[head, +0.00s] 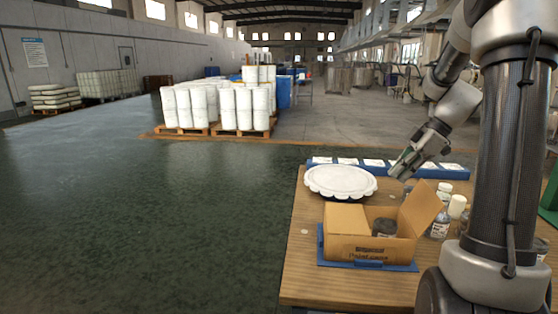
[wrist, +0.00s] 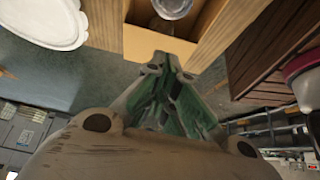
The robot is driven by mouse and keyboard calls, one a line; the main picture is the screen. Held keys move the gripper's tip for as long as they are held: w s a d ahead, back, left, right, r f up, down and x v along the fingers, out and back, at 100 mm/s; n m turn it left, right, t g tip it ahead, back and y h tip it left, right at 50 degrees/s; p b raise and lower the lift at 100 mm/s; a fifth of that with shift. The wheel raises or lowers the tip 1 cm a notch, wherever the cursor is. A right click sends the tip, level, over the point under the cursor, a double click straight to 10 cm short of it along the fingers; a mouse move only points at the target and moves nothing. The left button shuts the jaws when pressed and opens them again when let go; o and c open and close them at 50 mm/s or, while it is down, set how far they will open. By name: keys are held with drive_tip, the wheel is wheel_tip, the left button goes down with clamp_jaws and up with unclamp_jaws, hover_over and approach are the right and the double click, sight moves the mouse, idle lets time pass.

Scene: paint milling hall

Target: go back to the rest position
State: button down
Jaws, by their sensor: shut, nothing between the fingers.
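My gripper (head: 399,166) is in the air above the back right of the wooden table (head: 308,284), near a row of white cards on a blue strip. In the wrist view my gripper (wrist: 160,62) shows its fingers together with nothing between them. An open cardboard box (head: 345,246) stands on a blue tray (head: 340,265) on the table, below and left of my gripper. A dark jar with a pale lid (head: 384,228) is inside the box. The lid also shows in the wrist view (wrist: 172,7).
A white scalloped plate (head: 340,181) lies behind the box. Several bottles, one with a white cap (head: 457,205), stand to the right of the box, close to my arm. The blue strip (head: 430,172) runs along the table's back edge. Open floor (head: 150,220) lies to the left.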

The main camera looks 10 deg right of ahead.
drive_tip(key=s+a+m+g+h, duration=0.1)
drive_tip(key=s+m+h, duration=0.2)
drive_tip(key=s+m, duration=0.9)
drive_tip(key=s+a+r+m+t+h, duration=0.2)
drive_tip(key=s+a+r, duration=0.3)
drive_tip(key=s+a, duration=0.4)
drive_tip(key=shift+s+r+t+h, duration=0.25)
drive_tip(key=shift+r+t+h, duration=0.15)
drive_tip(key=shift+t, duration=0.3)
